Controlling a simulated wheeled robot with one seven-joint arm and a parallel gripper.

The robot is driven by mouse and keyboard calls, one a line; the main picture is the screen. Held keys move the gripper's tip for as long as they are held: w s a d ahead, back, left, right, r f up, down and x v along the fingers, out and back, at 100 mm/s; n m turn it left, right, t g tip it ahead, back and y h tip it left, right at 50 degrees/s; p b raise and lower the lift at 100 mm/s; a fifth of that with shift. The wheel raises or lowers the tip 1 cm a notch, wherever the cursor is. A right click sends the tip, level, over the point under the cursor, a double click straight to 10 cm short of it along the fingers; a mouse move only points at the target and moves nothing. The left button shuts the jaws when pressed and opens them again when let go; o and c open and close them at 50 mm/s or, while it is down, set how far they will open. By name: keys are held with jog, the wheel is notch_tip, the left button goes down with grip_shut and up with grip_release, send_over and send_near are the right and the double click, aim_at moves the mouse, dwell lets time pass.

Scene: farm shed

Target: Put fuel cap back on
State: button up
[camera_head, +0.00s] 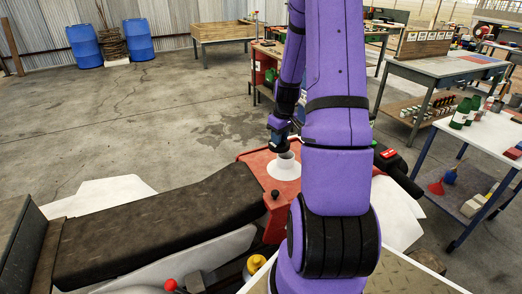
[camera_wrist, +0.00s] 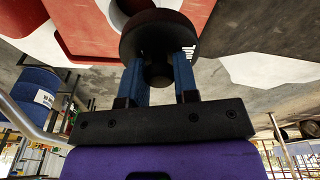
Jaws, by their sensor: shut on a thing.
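My gripper (camera_head: 279,143) is above the red body panel (camera_head: 255,160) of a vehicle, close to the white filler neck (camera_head: 284,168) that stands up from it. In the wrist view, the two blue fingers of my gripper (camera_wrist: 158,72) are shut on the knob of a round black fuel cap (camera_wrist: 158,33). The cap's wide disc is on the far side of the fingers. A pale part of the filler neck (camera_wrist: 122,12) shows partly behind the cap. The cap looks apart from the neck, but the exact gap and alignment cannot be told.
A black knob (camera_head: 275,195) stands on the red panel in front of the neck. The long dark seat (camera_head: 140,225) extends left. A white table (camera_head: 480,125) with green bottles (camera_head: 462,112) stands at right. Blue barrels (camera_head: 84,46) are far left. Open concrete floor lies behind the vehicle.

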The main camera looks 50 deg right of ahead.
aim_at(287, 146)
jog(key=d, duration=0.1)
jog(key=s+d+r+m, duration=0.1)
jog(key=shift+s+d+r+m, duration=0.2)
jog(key=shift+d+r+m, duration=0.1)
jog(key=shift+d, duration=0.1)
jog(key=shift+f, duration=3.2)
jog(key=shift+f, duration=0.1)
jog(key=o, duration=1.5)
jog(key=shift+r, duration=3.5)
grip_shut()
